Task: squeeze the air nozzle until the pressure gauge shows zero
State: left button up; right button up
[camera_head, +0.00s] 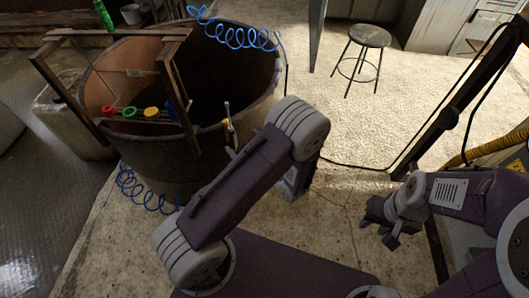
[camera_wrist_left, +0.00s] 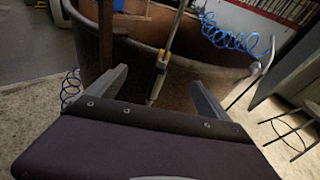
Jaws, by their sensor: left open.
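A slim metal tool with a yellow collar, likely the air nozzle (camera_head: 228,124), stands upright at the near rim of the rusty barrel. In the left wrist view the nozzle (camera_wrist_left: 161,62) shows between and beyond my left fingertips. My left gripper (camera_wrist_left: 158,78) is open and empty, with a gap to the nozzle. In the head view my left forearm mostly hides this gripper. My right gripper (camera_head: 380,222) is low at the right, away from the barrel, and its jaw opening is unclear. I cannot make out a pressure gauge or its reading.
The large barrel (camera_head: 98,90) carries a wooden frame (camera_head: 110,33) with red, green and yellow round parts (camera_head: 130,112). Blue coiled hoses (camera_head: 240,38) hang at its rim and side. A stool (camera_head: 368,37) stands behind.

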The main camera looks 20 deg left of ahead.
pick_arm(q)
jog(key=m+b, duration=0.1)
jog(key=b, duration=0.1)
send_near(235, 141)
jog(key=s, duration=0.1)
jog(key=shift+t+h, duration=0.3)
jog(key=shift+t, duration=0.1)
jog(key=b+x, duration=0.3)
jog(key=x, duration=0.7)
jog(key=shift+w+a+f, duration=0.1)
jog(key=shift+w+a, duration=0.1)
jog(key=shift+a, duration=0.1)
jog(key=shift+w+a, duration=0.4)
jog(key=shift+a, duration=0.05)
pick_arm(e)
notch_tip(235, 141, down, 7)
jog(key=shift+s, duration=0.35)
pick_arm(q)
jog(key=c, duration=1.9)
jog(key=shift+o, duration=0.2)
pick_arm(e)
jog(key=shift+r, duration=0.1)
